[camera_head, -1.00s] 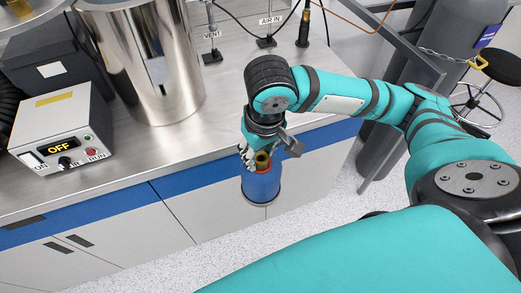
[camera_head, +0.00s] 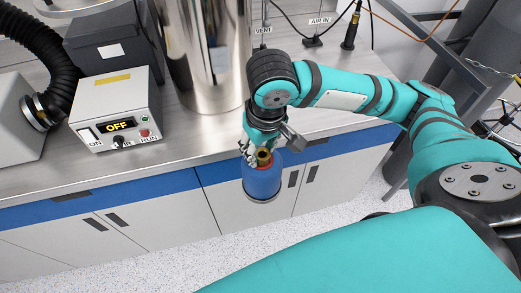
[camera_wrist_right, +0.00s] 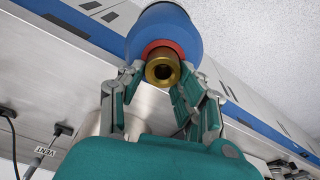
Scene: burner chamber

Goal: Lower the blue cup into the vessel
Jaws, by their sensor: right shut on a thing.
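The blue cup (camera_head: 262,183) hangs upright in front of the bench's blue front edge, with a red ring and a brass fitting on top. My right gripper (camera_head: 260,155) is shut on the top of the cup. In the right wrist view the gripper's fingers (camera_wrist_right: 162,74) close around the brass fitting (camera_wrist_right: 162,68), above the blue body (camera_wrist_right: 168,28). The vessel, a tall shiny metal cylinder (camera_head: 205,60), stands on the bench behind and left of the gripper; its top is out of the head view. My left gripper is not in view.
A control box (camera_head: 116,112) showing OFF stands on the bench at left, near a dark grey box (camera_head: 108,45) and a black hose (camera_head: 60,55). VENT and AIR IN fittings (camera_head: 312,42) stand behind my right arm. Grey cylinders (camera_head: 475,50) stand at right.

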